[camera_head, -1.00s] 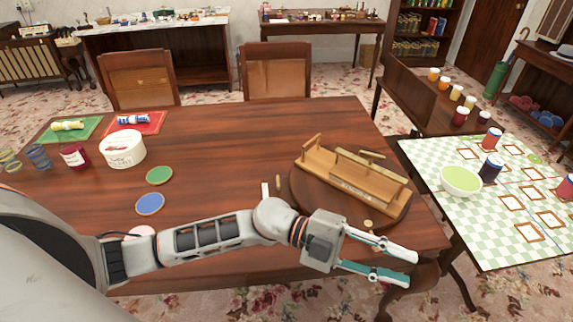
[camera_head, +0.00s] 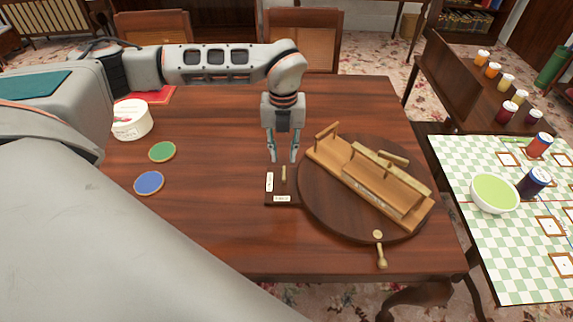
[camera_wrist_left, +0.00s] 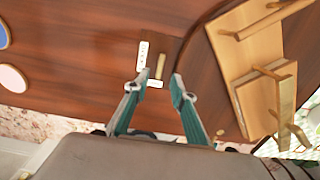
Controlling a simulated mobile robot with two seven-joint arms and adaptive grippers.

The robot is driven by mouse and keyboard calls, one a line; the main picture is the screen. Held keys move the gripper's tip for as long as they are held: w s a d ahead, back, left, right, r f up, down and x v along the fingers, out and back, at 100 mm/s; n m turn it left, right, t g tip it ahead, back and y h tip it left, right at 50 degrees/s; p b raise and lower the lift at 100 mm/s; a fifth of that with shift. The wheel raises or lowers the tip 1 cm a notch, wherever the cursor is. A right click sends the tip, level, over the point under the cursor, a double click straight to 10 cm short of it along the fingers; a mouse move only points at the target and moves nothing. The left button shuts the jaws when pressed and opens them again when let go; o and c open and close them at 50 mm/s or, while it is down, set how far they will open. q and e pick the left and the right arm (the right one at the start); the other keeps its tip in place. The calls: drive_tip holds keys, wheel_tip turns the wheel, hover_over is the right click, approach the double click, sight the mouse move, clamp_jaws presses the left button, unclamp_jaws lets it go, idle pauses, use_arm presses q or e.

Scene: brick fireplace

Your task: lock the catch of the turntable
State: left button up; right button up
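The turntable (camera_head: 318,205) is a round dark-wood disc on the table, with a light wooden rack (camera_head: 365,182) on it. The catch is a small upright wooden lever (camera_head: 284,176) on a dark base left of the disc. White labels (camera_head: 269,182) lie beside and in front of the lever. My left gripper (camera_head: 283,159) points down just behind the lever in the head view, fingers apart and empty. In the left wrist view the lever (camera_wrist_left: 160,66) shows beyond and between the open fingertips (camera_wrist_left: 157,82); contact is not visible. My right gripper is not in view.
A wooden crank handle (camera_head: 380,252) sticks out at the disc's front edge. Green (camera_head: 162,152) and blue (camera_head: 149,183) coasters and a white tub (camera_head: 131,121) lie left. The tabletop between coasters and catch is clear. A checked table (camera_head: 470,240) stands right.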

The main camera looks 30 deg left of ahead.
sight(284, 172)
use_arm(q)
wheel_tip(284, 172, down, 6)
drive_tip(key=shift+d+f, duration=0.1)
drive_tip(key=shift+f, duration=0.15)
clamp_jaws()
